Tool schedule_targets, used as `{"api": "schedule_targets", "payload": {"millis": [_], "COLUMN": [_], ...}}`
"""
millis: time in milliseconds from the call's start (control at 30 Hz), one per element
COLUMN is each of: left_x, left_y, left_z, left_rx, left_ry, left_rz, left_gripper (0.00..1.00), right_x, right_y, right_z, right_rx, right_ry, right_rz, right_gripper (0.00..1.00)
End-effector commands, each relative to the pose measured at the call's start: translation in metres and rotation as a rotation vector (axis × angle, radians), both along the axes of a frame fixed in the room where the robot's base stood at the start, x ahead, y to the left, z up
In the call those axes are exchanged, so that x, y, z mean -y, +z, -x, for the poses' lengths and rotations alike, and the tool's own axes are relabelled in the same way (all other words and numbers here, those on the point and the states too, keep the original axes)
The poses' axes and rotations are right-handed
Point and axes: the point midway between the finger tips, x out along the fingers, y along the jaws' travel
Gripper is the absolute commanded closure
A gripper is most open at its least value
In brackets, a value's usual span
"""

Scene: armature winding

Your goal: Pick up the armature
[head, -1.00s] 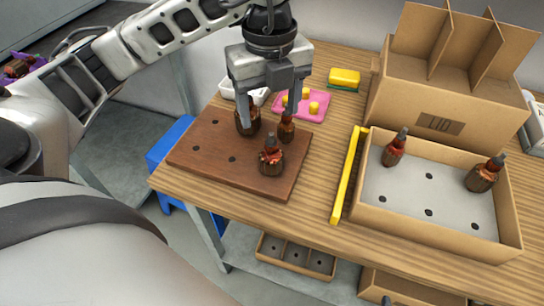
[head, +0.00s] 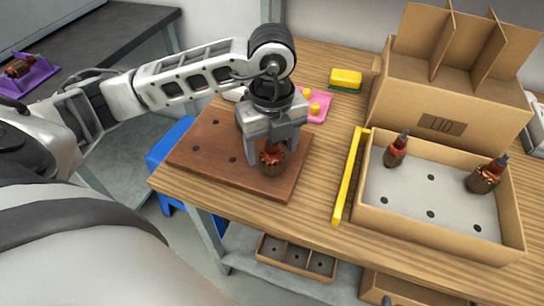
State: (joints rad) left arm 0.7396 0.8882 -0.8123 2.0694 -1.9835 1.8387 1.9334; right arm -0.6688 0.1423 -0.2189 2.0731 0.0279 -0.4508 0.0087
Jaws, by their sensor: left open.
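My left gripper (head: 271,160) is open above the dark wooden board (head: 205,155), pointing down. One armature (head: 272,161), dark with a reddish copper winding, stands upright on the board, with its top between or just behind the fingers. The gripper hides the back right part of the board. Two more armatures stand in the cardboard box on the right: one at its back left (head: 396,150) and one, tilted, at its back right (head: 487,176). Another armature (head: 18,68) lies on a purple holder at the far left. My right gripper is not in view.
The open cardboard box (head: 440,249) has a grey insert with several empty holes. A yellow bar (head: 350,176) stands along its left side. Bare tabletop lies between board and bar.

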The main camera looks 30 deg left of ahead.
Motion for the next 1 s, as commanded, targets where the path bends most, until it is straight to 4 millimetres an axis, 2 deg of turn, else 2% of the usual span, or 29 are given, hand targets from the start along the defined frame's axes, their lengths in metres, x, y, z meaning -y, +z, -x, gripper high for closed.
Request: {"api": "schedule_targets", "payload": {"millis": [33,67,233,267,667,833,967,1000], "left_x": [0.0,0.0,0.0,0.0,0.0,0.0,0.017,0.023], "left_y": [0.0,0.0,0.0,0.0,0.009,0.032,0.056,0.067], "left_z": [0.0,0.0,0.0,0.0,-0.001,-0.001,0.011,0.014], "left_rx": [0.0,0.0,0.0,0.0,0.004,0.007,0.009,0.011], "left_ry": [0.0,0.0,0.0,0.0,0.0,0.001,-0.009,-0.008], "left_rz": [0.0,0.0,0.0,0.0,0.001,0.002,0.003,0.003], "left_gripper": [0.34,0.39,0.87,0.89,0.89,0.89,0.89,0.89], "right_x": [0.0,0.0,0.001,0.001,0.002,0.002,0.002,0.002], "right_y": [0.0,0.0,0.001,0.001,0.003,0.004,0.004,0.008], "right_z": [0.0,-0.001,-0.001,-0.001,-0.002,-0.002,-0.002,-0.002], "right_rx": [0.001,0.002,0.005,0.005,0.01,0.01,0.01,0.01], "right_ry": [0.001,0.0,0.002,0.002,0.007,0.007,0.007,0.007], "right_rz": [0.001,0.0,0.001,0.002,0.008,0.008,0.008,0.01], "right_gripper": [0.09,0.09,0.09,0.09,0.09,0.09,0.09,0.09]}}
